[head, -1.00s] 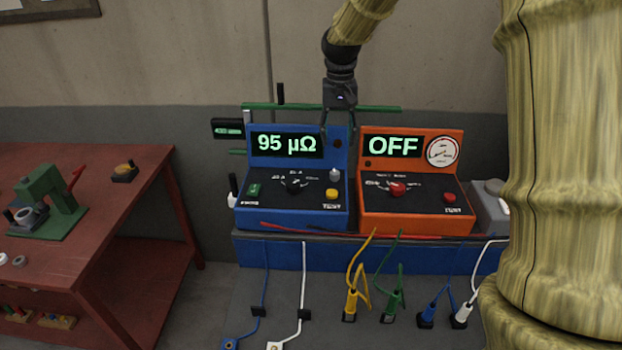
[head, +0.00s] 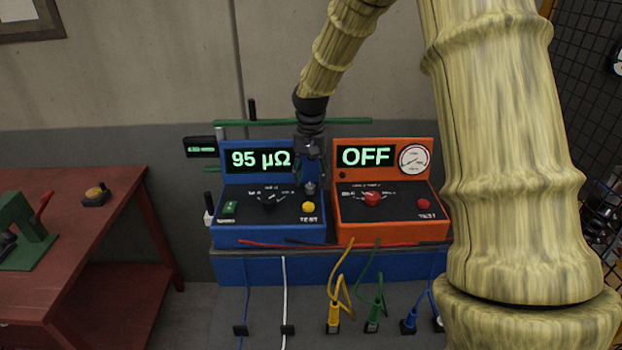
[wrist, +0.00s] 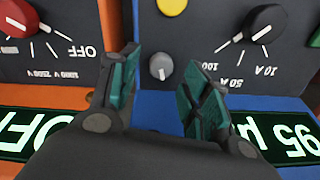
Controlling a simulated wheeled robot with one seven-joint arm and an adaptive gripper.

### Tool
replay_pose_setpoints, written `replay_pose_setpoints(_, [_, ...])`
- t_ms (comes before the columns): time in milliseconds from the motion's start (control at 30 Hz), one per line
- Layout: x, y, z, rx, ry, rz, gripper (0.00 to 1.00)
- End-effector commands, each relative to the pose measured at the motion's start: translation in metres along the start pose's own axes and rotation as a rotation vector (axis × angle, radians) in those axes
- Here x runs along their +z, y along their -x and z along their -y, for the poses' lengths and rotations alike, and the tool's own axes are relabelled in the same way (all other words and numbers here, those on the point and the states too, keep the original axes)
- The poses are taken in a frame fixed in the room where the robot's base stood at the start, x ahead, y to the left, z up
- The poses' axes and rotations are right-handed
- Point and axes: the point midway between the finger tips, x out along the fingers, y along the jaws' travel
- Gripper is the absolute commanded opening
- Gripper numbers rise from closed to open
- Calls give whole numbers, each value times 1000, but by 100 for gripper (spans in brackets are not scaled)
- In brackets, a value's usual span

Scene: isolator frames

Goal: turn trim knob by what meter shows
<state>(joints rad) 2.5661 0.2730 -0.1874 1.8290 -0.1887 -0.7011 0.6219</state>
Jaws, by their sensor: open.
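The blue meter (head: 225,230) stands on the bench, and its display (head: 261,160) reads 95 µΩ. The small grey trim knob (head: 310,188) is at the right of its black panel, above the yellow test button (head: 308,207). In the wrist view the grey knob (wrist: 161,67) appears in the gap between my open fingers. My gripper (head: 310,172) is above the knob, pointing down and empty. I cannot tell whether its fingertips are level with the knob. The gripper covers part of the meter's upper right corner.
An orange tester (head: 350,232) reading OFF, with a red knob (head: 372,198) and a round gauge (head: 414,159), stands close on the right. Test leads lie in front of both boxes. A red table (head: 120,225) is at the left.

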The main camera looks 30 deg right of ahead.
Motion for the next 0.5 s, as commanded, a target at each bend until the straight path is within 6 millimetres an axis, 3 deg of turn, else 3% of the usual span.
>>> replay_pose_setpoints(200, [0, -18, 0, 1, -2, 2, 48])
replay_pose_setpoints(500, [0, -23, 0, -1, -1, 0, 48])
